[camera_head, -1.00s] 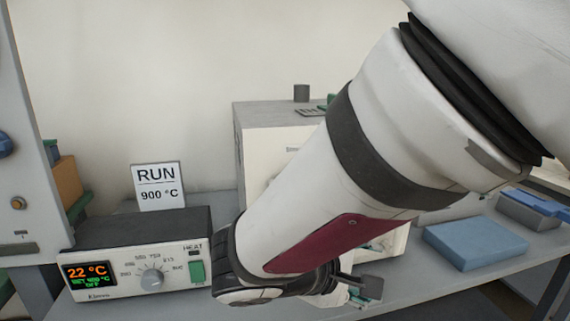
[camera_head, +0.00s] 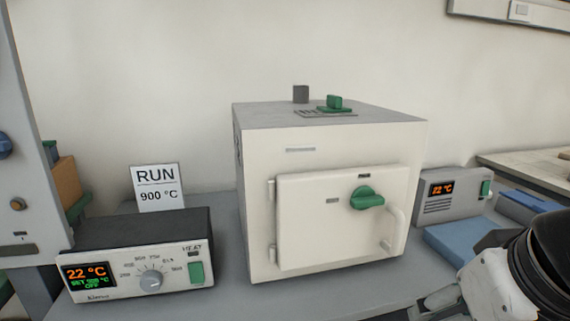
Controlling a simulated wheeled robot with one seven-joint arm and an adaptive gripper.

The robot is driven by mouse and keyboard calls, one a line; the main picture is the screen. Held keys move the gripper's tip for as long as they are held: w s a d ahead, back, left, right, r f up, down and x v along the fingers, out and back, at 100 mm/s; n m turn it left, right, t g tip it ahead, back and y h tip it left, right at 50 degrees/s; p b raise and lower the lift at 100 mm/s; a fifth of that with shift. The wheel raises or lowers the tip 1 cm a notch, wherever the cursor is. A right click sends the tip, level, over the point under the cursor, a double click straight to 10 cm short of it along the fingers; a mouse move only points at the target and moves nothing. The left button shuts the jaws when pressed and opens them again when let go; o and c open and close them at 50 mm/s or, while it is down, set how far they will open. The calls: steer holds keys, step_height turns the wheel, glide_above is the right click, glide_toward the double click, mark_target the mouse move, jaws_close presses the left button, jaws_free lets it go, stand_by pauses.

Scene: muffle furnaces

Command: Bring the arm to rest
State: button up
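My arm (camera_head: 520,275) is at the lower right corner of the head view, folded low and clear of the furnace front. My gripper is partly seen at the bottom edge (camera_head: 440,300), and its fingertips cannot be made out. The white muffle furnace (camera_head: 260,205) stands on the grey bench with its door (camera_head: 310,225) shut. The door has a green knob (camera_head: 367,197) and a white handle (camera_head: 396,232). The control box (camera_head: 140,255) to the left reads 22 °C, a set line that looks like 900 °C, and OFF.
A sign (camera_head: 157,187) reading RUN 900 °C stands behind the control box. Another green knob (camera_head: 335,103) and a dark stub (camera_head: 300,94) are on the furnace top. A second display box (camera_head: 450,190) reading 22 °C and a blue pad (camera_head: 455,240) are to the right.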

steer(key=s+f+g+p, duration=0.1)
steer(key=s+f+g, duration=0.3)
steer(key=s, duration=0.6)
step_height(320, 180, up, 22)
steer(key=t+p, duration=0.3)
steer(key=p, duration=1.6)
steer(key=shift+w+r+p, duration=0.25)
steer(key=shift+p, duration=0.05)
steer(key=shift+d, duration=0.1)
